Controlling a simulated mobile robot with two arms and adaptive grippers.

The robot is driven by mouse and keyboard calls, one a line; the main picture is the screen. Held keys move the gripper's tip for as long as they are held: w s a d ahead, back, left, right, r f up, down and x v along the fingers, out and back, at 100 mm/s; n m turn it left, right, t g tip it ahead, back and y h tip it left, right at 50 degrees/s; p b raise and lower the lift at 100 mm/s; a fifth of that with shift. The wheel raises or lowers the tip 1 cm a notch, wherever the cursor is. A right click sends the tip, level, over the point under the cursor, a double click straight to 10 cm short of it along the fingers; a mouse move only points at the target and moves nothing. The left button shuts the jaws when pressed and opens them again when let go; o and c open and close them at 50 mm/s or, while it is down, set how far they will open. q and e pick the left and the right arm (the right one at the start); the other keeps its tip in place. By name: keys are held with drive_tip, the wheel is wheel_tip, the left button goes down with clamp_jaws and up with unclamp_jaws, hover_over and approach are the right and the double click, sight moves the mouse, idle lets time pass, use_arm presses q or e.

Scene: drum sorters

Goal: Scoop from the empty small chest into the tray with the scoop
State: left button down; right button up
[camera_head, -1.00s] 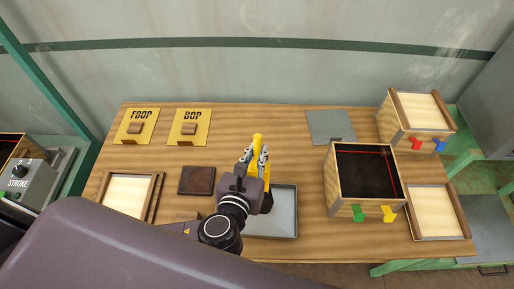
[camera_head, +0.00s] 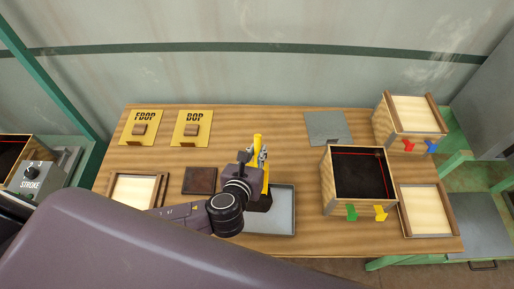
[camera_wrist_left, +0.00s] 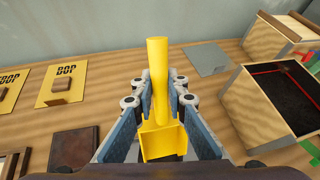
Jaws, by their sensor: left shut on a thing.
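The yellow scoop (camera_head: 258,141) is held upright by my left gripper (camera_head: 260,158), over the left part of the grey tray (camera_head: 284,212). In the left wrist view the scoop (camera_wrist_left: 157,60) stands between the two blue-grey finger pads, handle up. Its scoop end is below, partly hidden. The open wooden chest (camera_head: 327,185), with green and yellow tags on its front, stands right of the tray. Its inside is dark, with a red line along the walls; I cannot tell whether anything lies in it. My right gripper is not in view.
A lidded chest (camera_head: 408,132) with red and blue tags stands at the back right. A framed pale panel (camera_head: 427,210) lies right of the open chest. Two yellow plates (camera_head: 191,128), a dark square (camera_head: 199,181) and a grey sheet (camera_head: 328,128) lie on the table.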

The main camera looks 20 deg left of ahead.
use_arm(q)
drive_tip(key=w+a+f+g+h+b, duration=0.1)
drive_tip(key=w+f+g+b, duration=0.3)
drive_tip(key=w+f+b, duration=0.1)
drive_tip(key=w+a+f+n+g+b, duration=0.1)
drive_tip(key=w+f+g+b, duration=0.3)
drive_tip(key=w, duration=0.4)
drive_tip(key=w+a+f+g+h+b, duration=0.1)
drive_tip(key=w+a+f+g+b, duration=0.2)
drive_tip(key=w+f+b, duration=0.3)
drive_tip(key=shift+w+n+g+h+b, duration=0.15)
drive_tip(key=shift+n+g+h+b, duration=0.2)
drive_tip(key=shift+b, duration=0.95)
drive_tip(key=shift+r, duration=0.2)
